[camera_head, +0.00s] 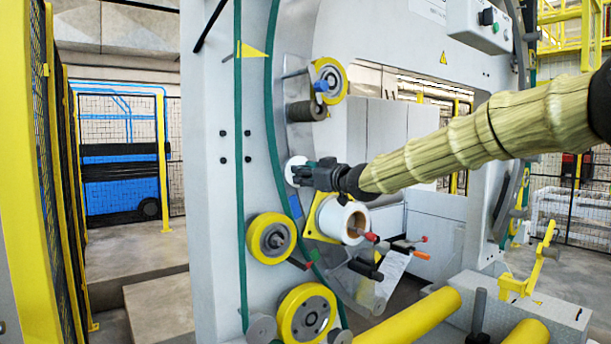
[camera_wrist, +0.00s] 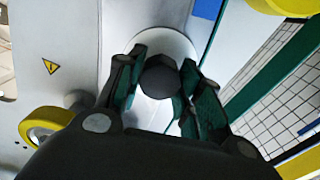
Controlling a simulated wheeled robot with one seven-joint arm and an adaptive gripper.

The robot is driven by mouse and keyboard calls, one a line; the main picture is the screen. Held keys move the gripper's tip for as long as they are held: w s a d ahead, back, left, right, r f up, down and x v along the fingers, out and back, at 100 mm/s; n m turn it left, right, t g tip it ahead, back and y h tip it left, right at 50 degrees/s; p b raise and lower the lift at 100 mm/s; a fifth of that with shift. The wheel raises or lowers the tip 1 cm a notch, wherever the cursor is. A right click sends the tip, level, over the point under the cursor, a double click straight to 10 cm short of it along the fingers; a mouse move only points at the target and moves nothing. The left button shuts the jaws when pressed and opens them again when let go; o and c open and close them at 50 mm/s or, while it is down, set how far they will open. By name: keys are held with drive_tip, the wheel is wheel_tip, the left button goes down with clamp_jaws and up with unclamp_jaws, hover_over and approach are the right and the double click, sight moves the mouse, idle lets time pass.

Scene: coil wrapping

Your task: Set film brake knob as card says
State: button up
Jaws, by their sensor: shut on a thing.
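The film brake knob (camera_wrist: 160,76) is a dark, roughly six-sided knob in front of a white round plate (camera_wrist: 172,42) in the wrist view. My gripper (camera_wrist: 158,84) has its two dark green fingers on either side of the knob and is shut on it. In the head view my gripper (camera_head: 299,173) reaches in from the right to the white round plate (camera_head: 290,169) on the grey machine ring. It hides the knob there. I cannot read any marks on the plate. I see no card that I can read.
Just below my gripper in the head view is a white film roll (camera_head: 343,222) on a yellow bracket. Red and orange-tipped levers (camera_head: 400,247) stick out beside it. Yellow rollers (camera_head: 271,238) sit lower left, and another yellow wheel (camera_head: 329,80) is above. Green belts run along the ring.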

drive_tip(key=shift+r, duration=0.35)
drive_tip(key=o, duration=0.9)
drive_tip(key=shift+c, duration=0.2)
drive_tip(key=shift+o, duration=0.9)
drive_tip(key=shift+s+d, duration=0.15)
drive_tip(key=shift+s, duration=0.05)
drive_tip(key=shift+f, duration=0.1)
drive_tip(key=shift+w+f, duration=0.1)
drive_tip(key=v, duration=1.2)
